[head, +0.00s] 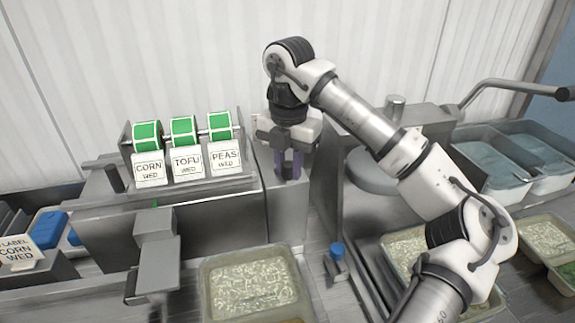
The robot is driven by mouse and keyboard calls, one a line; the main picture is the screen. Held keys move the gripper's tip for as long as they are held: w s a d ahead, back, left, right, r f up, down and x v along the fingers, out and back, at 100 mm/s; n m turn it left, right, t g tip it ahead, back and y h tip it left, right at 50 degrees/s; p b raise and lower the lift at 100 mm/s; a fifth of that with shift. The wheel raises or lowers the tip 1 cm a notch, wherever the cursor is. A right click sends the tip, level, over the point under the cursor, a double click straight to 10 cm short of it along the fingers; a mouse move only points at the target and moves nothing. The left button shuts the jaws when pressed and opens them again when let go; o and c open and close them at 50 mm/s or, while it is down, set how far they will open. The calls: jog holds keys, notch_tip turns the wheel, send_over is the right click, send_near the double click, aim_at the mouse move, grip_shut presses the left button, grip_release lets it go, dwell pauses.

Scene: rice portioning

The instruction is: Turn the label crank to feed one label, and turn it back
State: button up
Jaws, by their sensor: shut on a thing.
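The label machine (200,226) is a grey metal block on the left of the head view. Three green label rolls stand on it above cards reading CORN, TOFU and PEAS, each with WED. My gripper (289,172) points down at the machine's right end, beside the PEAS card. Its purple-grey fingers are closed around a small dark upright piece, which I take to be the label crank's handle. The fingers and the gripper body hide most of the crank, so its angle cannot be told.
A LABEL CORN WED card (17,253) stands at the far left near a blue item (48,230). A tray of rice (206,292) sits in front, with a small blue-topped piece (337,251) to its right. Water-filled basins (492,160) are at the right. My arm crosses the right side.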

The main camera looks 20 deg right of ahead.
jog(key=n+b, duration=0.1)
jog(key=d+n+b, duration=0.1)
jog(key=n, duration=0.1)
jog(key=d+n+b, duration=0.1)
jog(key=n, duration=0.1)
jog(key=shift+w+d, duration=0.25)
jog(key=shift+w, duration=0.1)
jog(key=n, duration=0.1)
jog(key=d+n, duration=0.1)
jog(key=n, duration=0.1)
jog(key=shift+w, duration=0.4)
jog(key=n, duration=0.2)
jog(key=w+d+n, duration=0.1)
jog(key=shift+w+r+n, duration=0.1)
jog(key=shift+w+n, duration=0.05)
jog(key=shift+n, duration=0.25)
jog(key=shift+w+n+p, duration=0.6)
jog(key=shift+w+n, duration=0.25)
jog(key=shift+n, duration=1.1)
jog(key=shift+w+n+p, duration=0.65)
jog(key=shift+w+n, duration=0.2)
jog(key=shift+n, duration=1.05)
jog(key=shift+w+n+p, duration=0.6)
jog(key=shift+w+n, duration=0.25)
jog(key=shift+n, duration=1.1)
jog(key=shift+a, duration=0.1)
